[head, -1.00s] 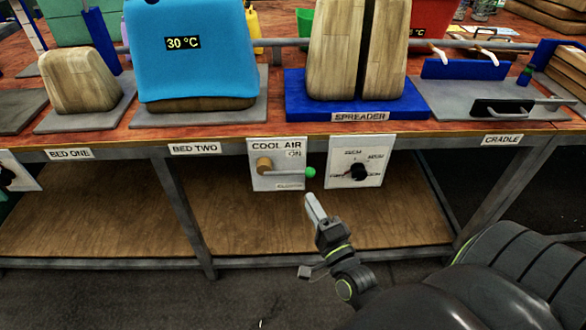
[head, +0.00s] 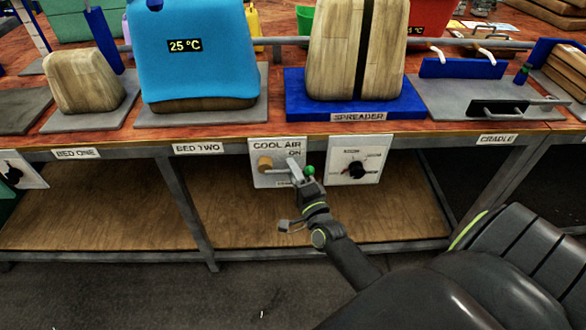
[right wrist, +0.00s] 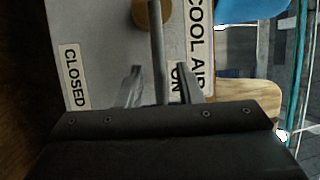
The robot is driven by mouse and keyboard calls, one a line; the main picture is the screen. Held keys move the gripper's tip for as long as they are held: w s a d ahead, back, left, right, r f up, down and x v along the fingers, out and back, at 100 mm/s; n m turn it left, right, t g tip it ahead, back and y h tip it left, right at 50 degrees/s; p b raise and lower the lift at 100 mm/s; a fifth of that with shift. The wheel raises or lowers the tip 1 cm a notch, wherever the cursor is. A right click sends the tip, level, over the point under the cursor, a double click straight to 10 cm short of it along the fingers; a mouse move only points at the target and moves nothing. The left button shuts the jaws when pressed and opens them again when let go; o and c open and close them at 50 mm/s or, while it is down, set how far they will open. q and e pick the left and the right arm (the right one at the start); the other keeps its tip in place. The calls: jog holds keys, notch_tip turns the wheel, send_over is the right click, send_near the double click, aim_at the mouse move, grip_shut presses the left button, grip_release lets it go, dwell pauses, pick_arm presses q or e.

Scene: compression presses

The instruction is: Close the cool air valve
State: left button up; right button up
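The cool air valve panel (head: 257,148) is a white plate on the front of the bench, marked ON above and with a lower label partly covered by my gripper. In the right wrist view the lever (right wrist: 158,60) runs between the two fingers of my right gripper (right wrist: 158,85), with a gap on each side. A CLOSED label (right wrist: 75,77) shows there. In the head view my right gripper (head: 296,172) is at the lever. My left gripper is out of view.
A dial panel (head: 358,160) is close right of the valve. Above, the bench holds a blue cover (head: 190,60) reading 25 °C and the wooden blocks on the spreader (head: 357,55).

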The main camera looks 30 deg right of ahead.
jog(key=shift+w, duration=0.15)
jog(key=shift+c, duration=0.2)
grip_shut()
jog(key=shift+d, duration=0.1)
